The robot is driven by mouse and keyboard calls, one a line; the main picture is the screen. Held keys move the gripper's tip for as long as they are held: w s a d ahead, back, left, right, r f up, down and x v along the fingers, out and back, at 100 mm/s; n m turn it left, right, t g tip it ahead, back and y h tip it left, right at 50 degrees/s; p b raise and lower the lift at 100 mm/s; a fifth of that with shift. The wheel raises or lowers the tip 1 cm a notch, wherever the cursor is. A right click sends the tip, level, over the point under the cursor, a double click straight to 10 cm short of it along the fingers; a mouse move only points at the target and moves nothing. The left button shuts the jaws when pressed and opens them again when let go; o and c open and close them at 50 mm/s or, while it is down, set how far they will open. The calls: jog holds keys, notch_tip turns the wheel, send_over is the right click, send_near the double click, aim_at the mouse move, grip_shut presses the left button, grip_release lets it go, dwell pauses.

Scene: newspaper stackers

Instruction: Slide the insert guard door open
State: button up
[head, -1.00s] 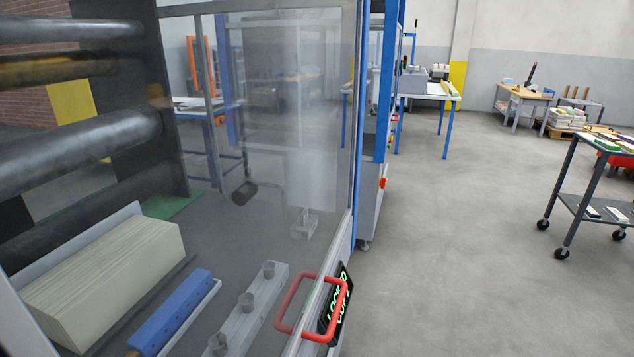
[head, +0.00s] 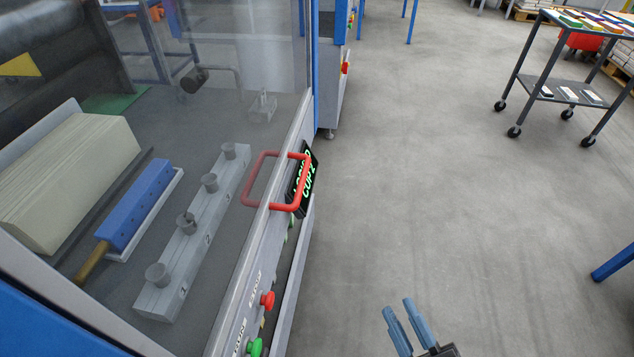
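The insert guard door (head: 215,110) is a clear panel in a grey frame at the left, and the inside of the machine shows through it. It looks closed. Its red handle (head: 285,206) sticks out at the panel's right edge, beside a black display with green letters (head: 303,180). My gripper (head: 400,312) is at the bottom, right of the machine and well apart from the handle. Its two blue fingers stand apart with nothing between them.
Behind the panel are a paper stack (head: 65,185), a blue block (head: 138,205) and a grey bar with cups (head: 195,230). Red (head: 267,300) and green (head: 255,346) buttons sit on the machine's front. A wheeled cart (head: 545,85) stands at the back right. Floor between is clear.

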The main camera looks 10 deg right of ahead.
jog(key=w+a+f+n+y+b, duration=0.1)
jog(key=w+a+n+y, duration=0.2)
jog(key=w, duration=0.4)
jog(key=w+a+n+y, duration=0.1)
jog(key=w+n+y, duration=0.25)
jog(key=w, duration=0.25)
jog(key=n+g+y, duration=0.3)
jog(key=n+y, duration=0.2)
jog(key=n, duration=0.3)
send_near(301, 179)
jog(key=w+a, duration=0.1)
jog(key=x, duration=0.8)
jog(key=shift+w+a+r, duration=0.1)
jog(key=shift+w+r, duration=0.05)
jog(key=shift+w, duration=0.05)
grip_shut()
